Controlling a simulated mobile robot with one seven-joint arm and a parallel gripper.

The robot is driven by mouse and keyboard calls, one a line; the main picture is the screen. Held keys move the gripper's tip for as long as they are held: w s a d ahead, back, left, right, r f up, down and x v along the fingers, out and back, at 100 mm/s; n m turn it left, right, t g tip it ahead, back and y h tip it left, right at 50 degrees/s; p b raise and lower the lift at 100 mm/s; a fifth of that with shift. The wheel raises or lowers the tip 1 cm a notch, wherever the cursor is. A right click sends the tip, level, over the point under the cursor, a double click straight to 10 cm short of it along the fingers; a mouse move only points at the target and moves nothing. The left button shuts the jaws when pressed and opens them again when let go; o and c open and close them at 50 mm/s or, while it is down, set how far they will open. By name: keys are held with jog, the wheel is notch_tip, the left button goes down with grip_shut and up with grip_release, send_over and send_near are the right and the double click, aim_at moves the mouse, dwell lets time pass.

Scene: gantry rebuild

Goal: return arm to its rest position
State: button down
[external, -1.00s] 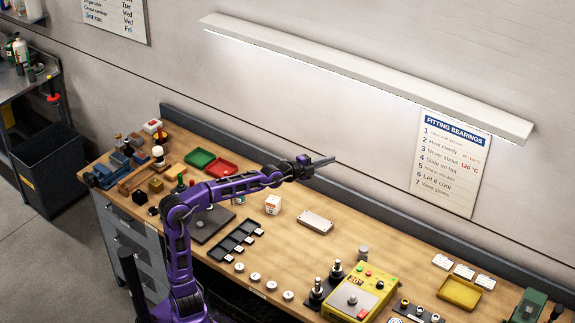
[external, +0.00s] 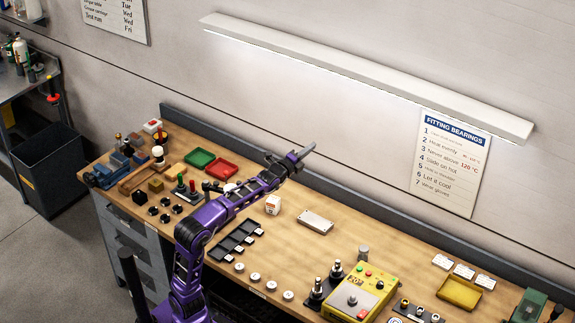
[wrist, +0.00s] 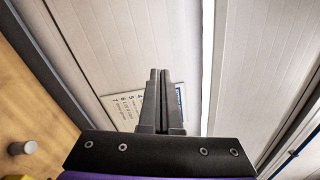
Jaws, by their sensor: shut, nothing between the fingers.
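My purple arm rises from the front edge of the workbench and reaches up and over it toward the back wall. My gripper (external: 302,151) is in the air above the rear part of the bench, pointing right and slightly up. Its fingers are together with nothing between them. In the wrist view my gripper (wrist: 158,88) shows its two grey fingers closed against each other, with the wall and part of the bearing poster (wrist: 124,106) behind them.
The wooden bench (external: 260,265) carries a white box (external: 273,204), a flat light case (external: 315,222), a black tray (external: 232,243), a yellow control box (external: 360,292), and red (external: 221,169) and green (external: 199,158) trays. A lamp bar (external: 370,78) runs along the wall above.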

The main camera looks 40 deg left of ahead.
jog(key=s+a+f+n+g+y, duration=0.15)
jog(key=s+f+n+g, duration=0.25)
jog(key=s+f+n, duration=0.5)
jog(key=s+a+f+n+g, duration=0.2)
jog(key=s+f, duration=0.4)
jog(key=s, duration=0.3)
jog(key=s+a+f+n+g, duration=0.3)
jog(key=s+f+n, duration=0.3)
jog(key=s, duration=0.3)
jog(key=s+a+f+n+g+p, duration=0.1)
jog(key=s+a+f+n+g, duration=0.2)
jog(key=s+f, duration=0.3)
jog(key=s+n, duration=0.1)
jog(key=s, duration=0.2)
jog(key=shift+f+n+g, duration=0.15)
jog(key=shift+n+g, duration=0.25)
jog(key=shift+h, duration=0.25)
